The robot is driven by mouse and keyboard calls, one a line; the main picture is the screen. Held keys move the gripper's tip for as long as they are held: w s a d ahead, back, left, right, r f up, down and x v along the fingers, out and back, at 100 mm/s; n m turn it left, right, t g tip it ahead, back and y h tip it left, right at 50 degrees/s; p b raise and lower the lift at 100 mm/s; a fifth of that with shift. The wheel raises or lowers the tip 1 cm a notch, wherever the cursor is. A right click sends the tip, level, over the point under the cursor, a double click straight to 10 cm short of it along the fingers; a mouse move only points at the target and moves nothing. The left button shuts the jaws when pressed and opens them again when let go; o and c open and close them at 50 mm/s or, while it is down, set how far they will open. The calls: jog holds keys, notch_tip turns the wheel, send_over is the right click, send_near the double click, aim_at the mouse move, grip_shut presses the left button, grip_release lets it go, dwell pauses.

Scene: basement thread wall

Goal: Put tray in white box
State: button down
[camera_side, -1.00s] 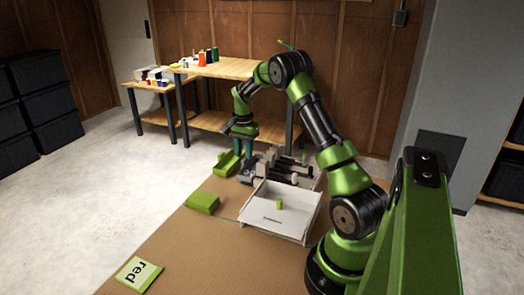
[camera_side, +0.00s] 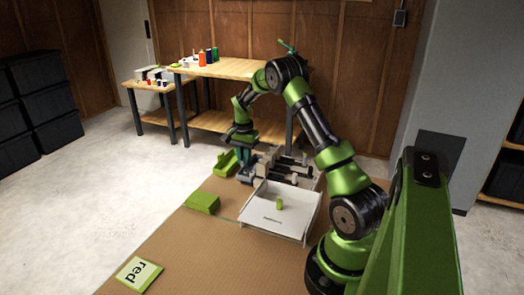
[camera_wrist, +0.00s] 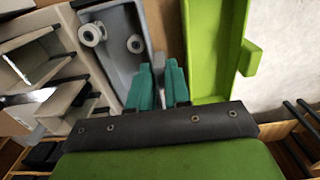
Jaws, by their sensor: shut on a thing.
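The white box (camera_side: 262,226) stands open on the brown table, with a small green cylinder (camera_side: 279,204) inside it. A grey tray (camera_wrist: 119,62) shows in the wrist view, holding white round pieces (camera_wrist: 92,34). A green tray (camera_side: 225,163) lies behind and left of the box and shows right of my fingers in the wrist view (camera_wrist: 215,50). My gripper (camera_side: 245,158) is low beyond the white box. In the wrist view its teal fingers (camera_wrist: 158,84) are shut on a grey piece, seemingly the grey tray's near-side wall; the fingers partly hide the contact.
Grey and dark equipment (camera_side: 285,168) crowds behind the white box. The table between is clear. Wooden workbenches (camera_side: 220,68) stand at the back.

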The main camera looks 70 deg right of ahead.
jog(key=shift+r, duration=2.5)
jog(key=shift+r, duration=0.1)
notch_tip(320, 180, up, 8)
jog(key=s+a+r+m, duration=0.1)
jog(key=s+a+m, duration=0.4)
jog(key=s+m, duration=0.55)
jog(key=s+a+f+m, duration=0.2)
jog(key=s+a+m, duration=0.55)
jog(key=s, duration=0.25)
jog(key=shift+s+d+f, duration=0.1)
jog(key=shift+d+f, duration=0.1)
jog(key=shift+f, duration=1.85)
jog(key=shift+d+f, duration=0.15)
jog(key=shift+f, duration=1.9)
jog(key=shift+f, duration=1.75)
